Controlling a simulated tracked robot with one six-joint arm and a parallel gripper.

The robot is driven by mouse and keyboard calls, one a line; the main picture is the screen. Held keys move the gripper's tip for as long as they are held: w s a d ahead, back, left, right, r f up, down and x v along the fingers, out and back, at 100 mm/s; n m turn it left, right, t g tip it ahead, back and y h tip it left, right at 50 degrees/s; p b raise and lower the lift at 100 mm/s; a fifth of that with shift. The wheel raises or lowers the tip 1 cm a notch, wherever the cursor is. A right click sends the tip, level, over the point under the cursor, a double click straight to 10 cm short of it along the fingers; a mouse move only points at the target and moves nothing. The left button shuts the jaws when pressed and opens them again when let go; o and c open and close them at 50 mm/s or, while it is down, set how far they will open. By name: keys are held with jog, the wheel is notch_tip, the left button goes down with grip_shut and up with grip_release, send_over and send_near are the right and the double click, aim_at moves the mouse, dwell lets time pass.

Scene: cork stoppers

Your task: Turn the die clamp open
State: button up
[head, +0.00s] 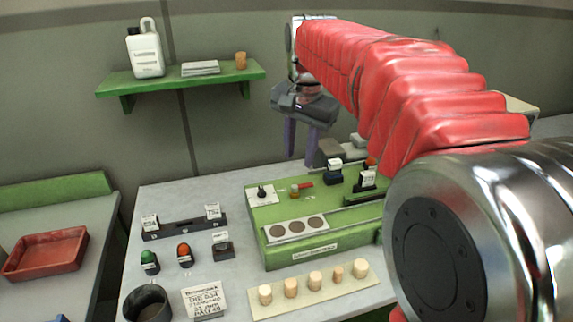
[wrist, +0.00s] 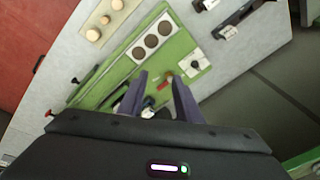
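The green press bench (head: 285,215) stands on the grey table. On its top are a black knob on a white plate (head: 262,193) and a small brass piece with a red lever (head: 303,186). I cannot tell for sure which is the die clamp. In the wrist view the knob plate (wrist: 195,64) lies right of my fingers and the brass piece (wrist: 169,77) near the right fingertip. My gripper (head: 300,145) is open and empty above the bench; its two purple fingers show apart in the wrist view (wrist: 158,80). A dark and white part (wrist: 149,102) shows between them.
A plate with three dark round recesses (head: 297,229) is on the bench front. A board with several corks (head: 312,285) lies before it. Black labelled blocks (head: 334,172) stand at the bench's back. A mug (head: 148,304) and a sign (head: 204,301) stand at front left.

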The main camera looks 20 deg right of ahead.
jog(key=w+d+f+m+g, duration=0.15)
jog(key=w+d+m, duration=0.25)
jog(key=w, duration=0.5)
jog(key=m, duration=0.4)
send_over(307, 184)
jog(key=shift+g, duration=0.45)
notch_tip(307, 184, down, 5)
jog(key=shift+a+r, duration=0.1)
jog(key=shift+r, duration=0.05)
notch_tip(307, 184, down, 14)
jog(key=shift+r, duration=0.1)
jog(key=shift+c, duration=0.2)
grip_shut()
jog(key=shift+d, duration=0.2)
jog(key=shift+w+a, duration=0.1)
jog(key=shift+a, duration=0.05)
